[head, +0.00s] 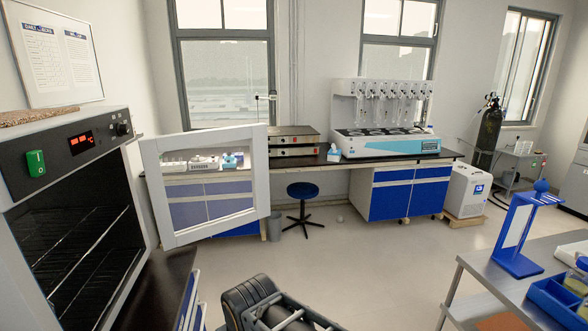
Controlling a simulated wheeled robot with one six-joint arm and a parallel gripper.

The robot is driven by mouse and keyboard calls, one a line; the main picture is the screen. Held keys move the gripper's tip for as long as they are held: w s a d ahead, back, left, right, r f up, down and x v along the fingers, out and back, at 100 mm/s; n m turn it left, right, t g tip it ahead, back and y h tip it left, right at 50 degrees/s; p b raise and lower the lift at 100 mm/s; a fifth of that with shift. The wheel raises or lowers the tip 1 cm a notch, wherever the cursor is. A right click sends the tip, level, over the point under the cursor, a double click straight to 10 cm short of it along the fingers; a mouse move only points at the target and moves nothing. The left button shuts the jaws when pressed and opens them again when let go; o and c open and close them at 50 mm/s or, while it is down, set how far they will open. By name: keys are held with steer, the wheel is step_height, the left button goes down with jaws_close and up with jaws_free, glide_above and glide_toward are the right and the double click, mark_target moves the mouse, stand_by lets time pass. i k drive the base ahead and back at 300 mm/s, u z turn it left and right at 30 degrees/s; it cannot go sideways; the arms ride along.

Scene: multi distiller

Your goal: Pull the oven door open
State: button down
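The oven (62,165) stands at the left, with a dark front panel, a red display and a green switch. Its door (164,216), a white frame around a clear window, stands wide open, swung out to the right of the oven. The dark oven chamber (85,235) with wire racks is exposed. Blue cabinets show through the door's window. A dark part of my arm is at the bottom middle, below the door and apart from it in the picture. My gripper's fingers are not in view.
A black-topped bench (350,163) with blue cabinets runs along the back wall, carrying a distiller (386,145). A blue stool (303,190) stands in front of it. A metal table (478,262) is at the right. The middle floor is clear.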

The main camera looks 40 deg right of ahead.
mark_target(202, 184)
steer(key=z, duration=1.85)
steer(key=i, duration=3.35)
steer(key=u, duration=1.7)
